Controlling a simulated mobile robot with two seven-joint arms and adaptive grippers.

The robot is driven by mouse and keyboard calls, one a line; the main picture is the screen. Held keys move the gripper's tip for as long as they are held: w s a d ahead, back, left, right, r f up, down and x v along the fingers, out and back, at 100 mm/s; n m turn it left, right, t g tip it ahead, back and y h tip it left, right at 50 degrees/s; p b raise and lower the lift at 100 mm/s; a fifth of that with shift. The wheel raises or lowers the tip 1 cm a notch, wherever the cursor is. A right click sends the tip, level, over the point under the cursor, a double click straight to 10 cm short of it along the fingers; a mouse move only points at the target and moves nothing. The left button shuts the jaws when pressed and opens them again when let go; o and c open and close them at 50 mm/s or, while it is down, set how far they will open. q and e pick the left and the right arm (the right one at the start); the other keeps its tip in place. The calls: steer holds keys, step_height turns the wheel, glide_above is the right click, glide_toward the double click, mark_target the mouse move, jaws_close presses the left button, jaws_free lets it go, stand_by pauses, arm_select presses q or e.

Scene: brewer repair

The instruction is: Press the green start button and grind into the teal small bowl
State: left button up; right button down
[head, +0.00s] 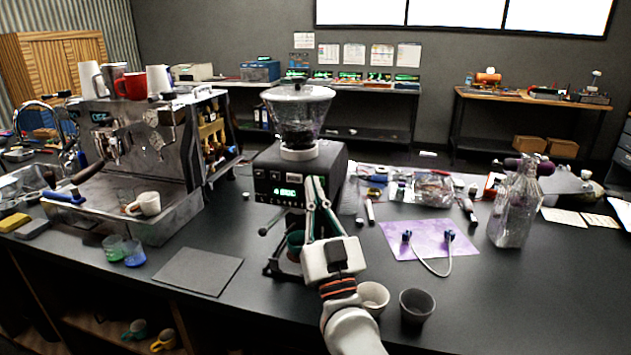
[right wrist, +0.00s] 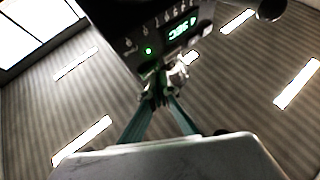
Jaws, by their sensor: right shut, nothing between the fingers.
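The black grinder (head: 330,175) stands mid-counter with a clear hopper (head: 298,115) holding dark beans. Its front panel has a lit green display (head: 287,191), and the right wrist view shows a glowing green button (right wrist: 148,50) on it. My right gripper (head: 315,182) is shut and empty, with its fingertips up at the grinder's front. In the right wrist view the fingertips (right wrist: 158,90) are close to the panel; I cannot tell whether they touch it. A dark teal bowl (head: 294,243) is under the grinder's front, partly hidden by my gripper. My left gripper is not in view.
A white cup (head: 373,297) and a dark grey cup (head: 416,305) stand beside my right arm. A dark mat (head: 198,271) lies left of the grinder, near the espresso machine (head: 140,150). A purple mat (head: 428,238) and a glass bottle (head: 515,205) are to the right.

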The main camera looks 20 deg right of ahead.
steer(key=shift+w+d, duration=0.15)
steer(key=shift+w, duration=0.1)
stand_by(0.3)
steer(key=shift+s, duration=0.1)
stand_by(0.3)
steer(key=shift+s+a+p, duration=0.45)
steer(key=shift+s+p, duration=0.1)
steer(key=shift+p, duration=0.05)
steer(key=s+a, duration=0.1)
steer(key=s+a+p, duration=0.1)
steer(key=s, duration=0.2)
steer(key=shift+s+a, duration=0.1)
steer(key=shift+a, duration=0.3)
stand_by(0.5)
